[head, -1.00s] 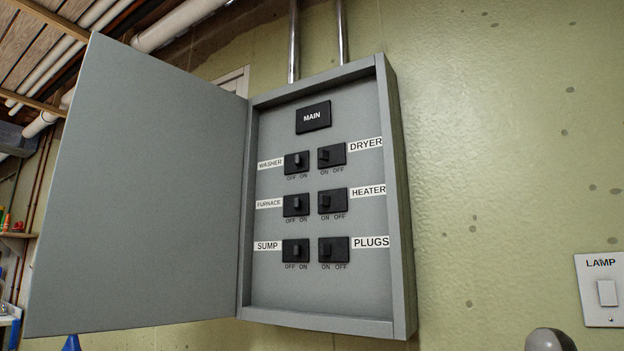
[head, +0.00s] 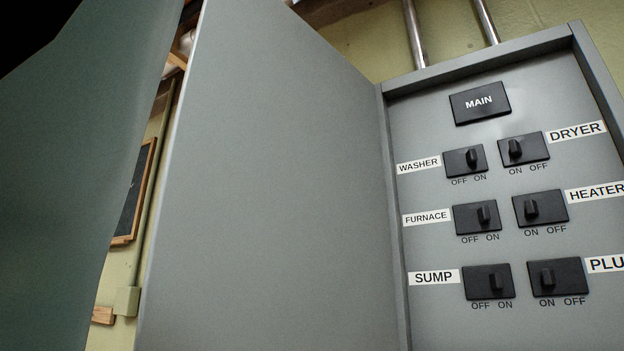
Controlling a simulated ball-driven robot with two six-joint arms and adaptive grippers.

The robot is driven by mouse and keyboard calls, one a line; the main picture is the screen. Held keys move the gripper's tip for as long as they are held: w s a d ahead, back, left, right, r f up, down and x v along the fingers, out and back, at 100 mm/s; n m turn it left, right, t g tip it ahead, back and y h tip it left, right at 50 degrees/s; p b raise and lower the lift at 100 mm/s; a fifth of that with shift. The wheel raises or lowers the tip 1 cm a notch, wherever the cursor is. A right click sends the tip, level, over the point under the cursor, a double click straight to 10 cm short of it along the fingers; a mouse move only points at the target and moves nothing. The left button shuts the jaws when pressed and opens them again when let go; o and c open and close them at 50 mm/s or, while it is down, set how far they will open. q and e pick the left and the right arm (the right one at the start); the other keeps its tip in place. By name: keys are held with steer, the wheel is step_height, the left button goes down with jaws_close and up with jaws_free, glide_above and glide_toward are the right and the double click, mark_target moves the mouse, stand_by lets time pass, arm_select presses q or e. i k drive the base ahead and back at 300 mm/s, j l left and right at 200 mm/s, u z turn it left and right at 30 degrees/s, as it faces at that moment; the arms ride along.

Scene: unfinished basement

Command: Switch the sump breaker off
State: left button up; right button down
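The sump breaker (head: 489,282) is a black switch at the bottom of the left column in the grey breaker panel (head: 436,119). Its white SUMP label (head: 433,278) is to its left. OFF is printed under its left half and ON under its right half. Its toggle sits right of centre, on the ON side. The panel door (head: 265,190) stands open to the left. Neither of my grippers is in view.
The washer (head: 465,161), furnace (head: 477,217), dryer (head: 524,149), heater (head: 540,207) and plugs (head: 557,277) breakers all have toggles on their ON sides. A large dark green-grey surface fills the left, close to the camera; I cannot tell what it is.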

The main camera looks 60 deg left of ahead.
mark_target(497, 279)
steer(key=k+j, duration=0.1)
steer(key=j, duration=0.3)
steer(key=k+j, duration=0.15)
steer(key=j, duration=0.25)
steer(key=k+j, duration=0.1)
steer(key=j, duration=0.3)
steer(key=k+j+z, duration=0.1)
steer(key=j, duration=0.3)
steer(key=k+j, duration=0.15)
steer(key=j, duration=0.25)
steer(key=i+l, duration=0.1)
steer(key=l, duration=0.3)
